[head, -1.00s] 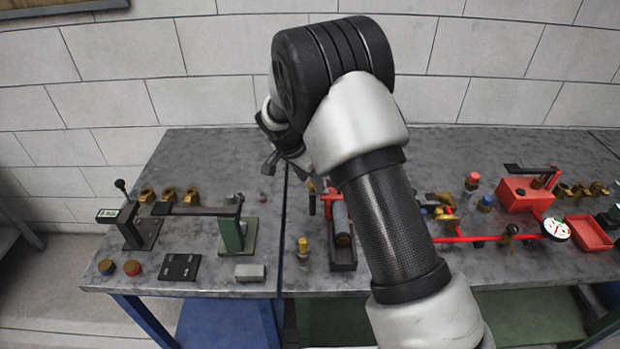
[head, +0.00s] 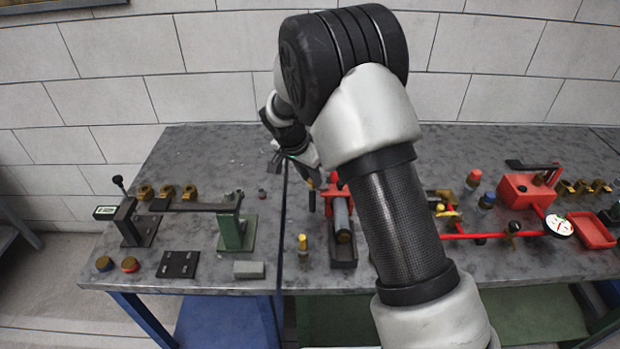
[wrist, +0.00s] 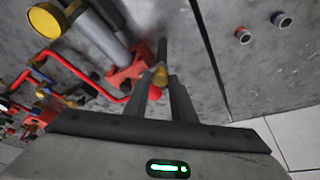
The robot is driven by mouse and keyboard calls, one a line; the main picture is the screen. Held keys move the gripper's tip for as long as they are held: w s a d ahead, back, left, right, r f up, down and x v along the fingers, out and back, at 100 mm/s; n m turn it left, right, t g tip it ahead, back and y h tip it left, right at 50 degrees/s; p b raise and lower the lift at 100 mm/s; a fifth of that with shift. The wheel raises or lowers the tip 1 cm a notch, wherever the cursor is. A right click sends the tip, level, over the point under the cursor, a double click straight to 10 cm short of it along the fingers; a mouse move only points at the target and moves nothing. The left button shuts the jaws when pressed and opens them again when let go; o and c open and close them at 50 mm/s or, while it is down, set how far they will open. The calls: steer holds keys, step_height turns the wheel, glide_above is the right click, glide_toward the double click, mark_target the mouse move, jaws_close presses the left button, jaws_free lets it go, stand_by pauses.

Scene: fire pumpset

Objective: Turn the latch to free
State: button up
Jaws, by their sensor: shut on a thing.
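My gripper shows in the wrist view (wrist: 164,92) and, partly hidden by my arm, in the head view (head: 311,176). Its two dark fingers are shut on a small part with a brass-coloured piece (wrist: 160,76) and a dark bar (wrist: 164,51), which I take for the latch. The part lies beside a red clamp-like body (wrist: 127,72) with a grey cylinder. In the head view, that red body (head: 331,187) stands on the bench just right of the fingers. The exact grip and the latch's angle are hard to make out.
Left on the bench (head: 200,150) stand a green bracket (head: 236,232) and a dark bar. Right of my arm are red pipework, a gauge (head: 558,228) and a red tray (head: 591,231). The bench surface behind my gripper is mostly clear.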

steer(key=shift+f+n+t+y+b, duration=0.2)
steer(key=shift+n+t+y+b, duration=0.1)
steer(key=shift+n+b, duration=0.45)
steer(key=n, duration=0.1)
steer(key=n+y+b, duration=0.1)
steer(key=shift+d+r+n, duration=0.15)
steer(key=shift+d+n, duration=0.1)
steer(key=shift+n, duration=0.1)
steer(key=n, duration=0.2)
steer(key=n+y, duration=0.1)
steer(key=shift+s+d+r+n+t, duration=0.1)
steer(key=shift+d+r+n+t, duration=0.05)
steer(key=shift+n+t, duration=0.2)
steer(key=n+y+p, duration=0.1)
steer(key=n, duration=0.1)
steer(key=n+y+p, duration=0.1)
steer(key=n, duration=0.1)
steer(key=shift+d+n, duration=0.2)
steer(key=shift+n, duration=0.05)
steer(key=n+g+y+p, duration=0.1)
steer(key=n+p, duration=0.1)
steer(key=n, duration=0.2)
steer(key=shift+d+g+y, duration=0.1)
steer(key=shift+g+y, duration=0.15)
steer(key=shift+y, duration=0.05)
steer(key=o, duration=1.1)
steer(key=shift+c, duration=0.2)
